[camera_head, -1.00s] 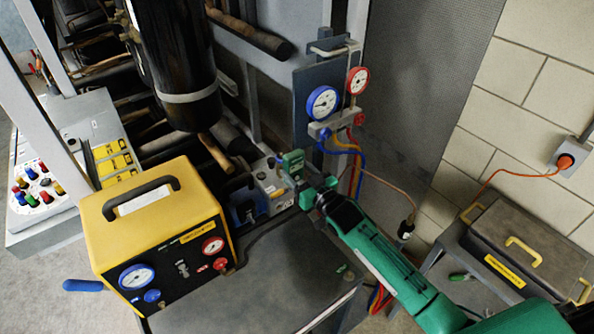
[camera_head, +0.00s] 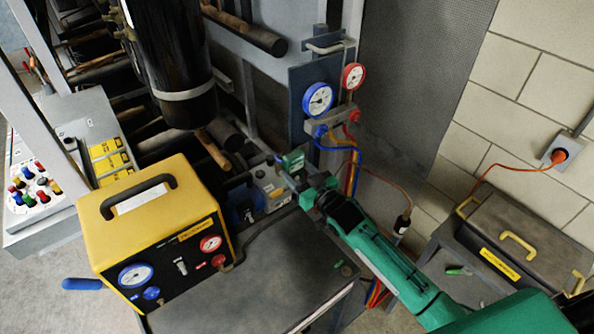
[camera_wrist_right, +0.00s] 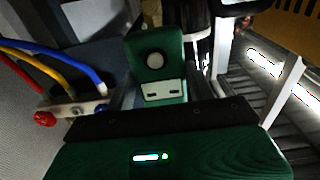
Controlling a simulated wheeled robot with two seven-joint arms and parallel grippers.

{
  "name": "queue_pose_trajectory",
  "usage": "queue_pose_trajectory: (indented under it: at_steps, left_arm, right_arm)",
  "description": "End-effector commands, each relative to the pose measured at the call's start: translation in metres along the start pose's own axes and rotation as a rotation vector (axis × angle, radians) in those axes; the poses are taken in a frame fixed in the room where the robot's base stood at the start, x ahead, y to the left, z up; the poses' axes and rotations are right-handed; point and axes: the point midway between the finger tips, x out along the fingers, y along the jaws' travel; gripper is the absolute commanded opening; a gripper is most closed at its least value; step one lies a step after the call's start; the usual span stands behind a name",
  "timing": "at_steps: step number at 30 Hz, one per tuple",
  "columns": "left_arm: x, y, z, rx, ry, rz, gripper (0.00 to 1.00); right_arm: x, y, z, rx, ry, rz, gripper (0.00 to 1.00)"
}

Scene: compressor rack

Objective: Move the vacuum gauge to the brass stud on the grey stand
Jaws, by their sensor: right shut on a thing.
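My right gripper (camera_head: 296,176) reaches in from the lower right and is shut on a small green block, which looks like the vacuum gauge (camera_head: 291,161). It is held just above and in front of the blue-and-grey pump. In the right wrist view the green block (camera_wrist_right: 155,60) stands upright beyond the gripper body, with a pale round spot and a white strip with two dark slots. My left gripper is not in view.
A yellow machine (camera_head: 150,215) with two gauges stands on the dark grey top (camera_head: 270,280). The manifold (camera_head: 333,116) with blue and red gauges and coloured hoses hangs close behind my gripper. The pump (camera_head: 270,190) is beneath. A grey toolbox (camera_head: 525,230) stands at right.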

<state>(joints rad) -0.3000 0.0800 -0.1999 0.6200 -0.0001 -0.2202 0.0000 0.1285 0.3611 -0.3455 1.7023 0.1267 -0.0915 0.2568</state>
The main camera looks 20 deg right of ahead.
Motion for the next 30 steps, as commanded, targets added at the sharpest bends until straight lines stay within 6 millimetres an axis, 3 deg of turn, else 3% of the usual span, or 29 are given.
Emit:
queue_pose_trajectory:
  at_steps: [14, 15, 18, 30]
  left_arm:
    - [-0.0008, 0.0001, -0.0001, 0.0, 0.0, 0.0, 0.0]
    - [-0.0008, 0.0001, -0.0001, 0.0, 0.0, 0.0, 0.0]
    - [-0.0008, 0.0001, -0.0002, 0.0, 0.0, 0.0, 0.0]
    - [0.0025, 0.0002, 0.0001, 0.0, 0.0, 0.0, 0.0]
  right_arm:
    - [-0.0036, -0.0007, 0.0046, 0.001, -0.01, 0.0, 0.18]
    - [-0.0036, -0.0006, 0.0046, 0.001, -0.01, 0.0, 0.62]
    - [-0.0033, -0.0005, 0.0034, 0.001, -0.007, 0.0, 0.8]
    - [-0.0098, -0.0002, 0.0032, 0.0, -0.004, 0.0, 0.8]
